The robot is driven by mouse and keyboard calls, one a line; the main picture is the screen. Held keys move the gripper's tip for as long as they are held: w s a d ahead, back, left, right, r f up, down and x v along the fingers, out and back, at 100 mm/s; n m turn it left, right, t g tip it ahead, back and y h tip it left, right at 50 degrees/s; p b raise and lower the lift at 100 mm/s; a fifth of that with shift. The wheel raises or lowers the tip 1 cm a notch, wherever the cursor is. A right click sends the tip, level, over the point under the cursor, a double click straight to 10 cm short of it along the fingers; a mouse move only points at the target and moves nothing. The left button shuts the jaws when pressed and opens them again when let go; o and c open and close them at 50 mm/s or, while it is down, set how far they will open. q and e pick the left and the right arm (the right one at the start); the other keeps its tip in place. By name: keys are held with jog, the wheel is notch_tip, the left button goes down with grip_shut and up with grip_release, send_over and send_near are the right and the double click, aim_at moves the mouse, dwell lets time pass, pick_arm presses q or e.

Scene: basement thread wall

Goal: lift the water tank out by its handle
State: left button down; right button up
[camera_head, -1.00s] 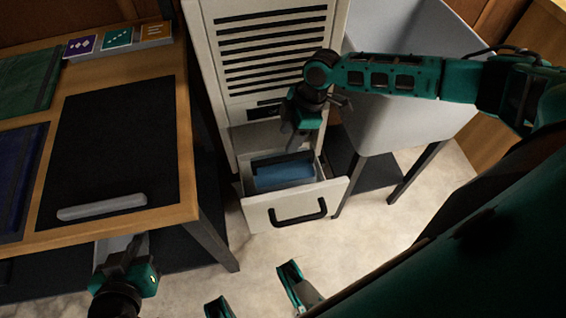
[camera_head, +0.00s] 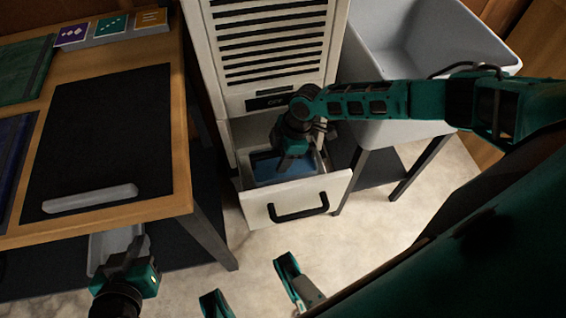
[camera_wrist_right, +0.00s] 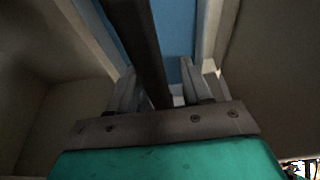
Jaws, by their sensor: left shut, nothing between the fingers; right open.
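The water tank (camera_head: 262,172), with a blue inside, sits in the pulled-out drawer of the pale cabinet. A dark bar that looks like its handle (camera_wrist_right: 145,40) crosses over the blue in the right wrist view. My right gripper (camera_head: 285,166) points down into the drawer, over the tank, and hides part of it. In the wrist view its open fingers (camera_wrist_right: 160,88) stand on either side of the bar. Whether they touch it, I cannot tell. My left gripper (camera_head: 138,246) is shut and empty, low beside the desk's front edge.
The cabinet (camera_head: 222,60) has a slatted front, and its drawer front bears a black pull (camera_head: 300,213). A grey sink (camera_head: 395,135) on legs stands close on the right. A wooden desk (camera_head: 160,190) stands on the left. The floor (camera_head: 250,265) in front is clear.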

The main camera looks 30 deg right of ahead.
jog(key=shift+f, duration=0.2)
dwell(0.5)
grip_shut()
dwell(0.4)
jog(key=shift+w+r, duration=0.15)
jog(key=shift+w, duration=0.05)
